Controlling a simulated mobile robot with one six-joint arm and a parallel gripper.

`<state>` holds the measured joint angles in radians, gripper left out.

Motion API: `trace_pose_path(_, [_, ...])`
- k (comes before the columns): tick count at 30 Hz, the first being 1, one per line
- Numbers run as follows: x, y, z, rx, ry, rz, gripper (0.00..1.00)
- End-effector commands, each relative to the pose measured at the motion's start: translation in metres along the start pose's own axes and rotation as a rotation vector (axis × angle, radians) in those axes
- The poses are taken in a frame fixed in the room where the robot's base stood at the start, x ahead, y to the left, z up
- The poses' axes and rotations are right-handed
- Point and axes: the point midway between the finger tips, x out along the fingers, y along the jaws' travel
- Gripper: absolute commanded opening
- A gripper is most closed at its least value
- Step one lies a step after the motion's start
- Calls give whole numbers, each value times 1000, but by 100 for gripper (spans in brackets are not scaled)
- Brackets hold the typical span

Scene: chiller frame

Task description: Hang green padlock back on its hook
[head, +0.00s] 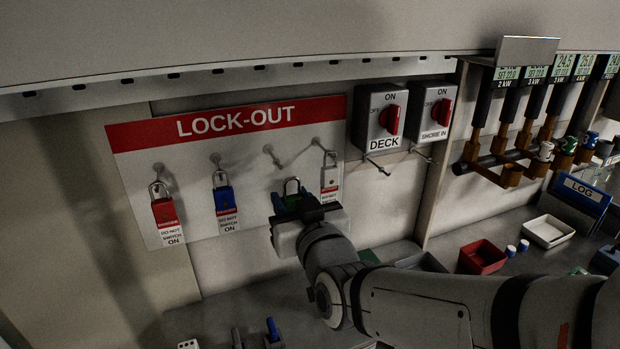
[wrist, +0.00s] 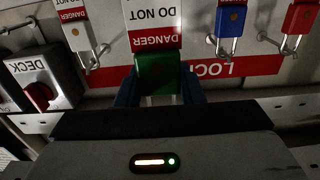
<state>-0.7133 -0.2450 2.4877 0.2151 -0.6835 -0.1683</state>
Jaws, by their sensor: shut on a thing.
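The green padlock (head: 291,185) is in my gripper (head: 297,208), upright with its shackle up, in front of the lock-out board (head: 250,200). In the wrist view the green padlock (wrist: 158,76) sits between the two blue fingers, with its red and white danger tag (wrist: 152,18) hanging from it. The bare hook (head: 270,153) is a little above and left of the shackle in the head view. The shackle appears below it and not around it. The gap in depth to the board cannot be told. The wrist view does not show the bare hook clearly.
A red padlock (head: 164,211) and a blue padlock (head: 224,199) hang left on the board; a white padlock (head: 329,177) hangs close on the right. Two isolator switches (head: 380,117) (head: 434,112) are further right. A counter (head: 230,312) with small items lies below.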

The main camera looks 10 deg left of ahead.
Motion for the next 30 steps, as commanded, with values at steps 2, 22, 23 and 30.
trace_pose_path(2, [0,1,-1,0,2,4,2])
trace_pose_path(22, [7,10,0,0,0,23,2])
trace_pose_path(23, [9,10,0,0,0,24,2])
trace_pose_path(30, [23,10,2,1,-1,24,2])
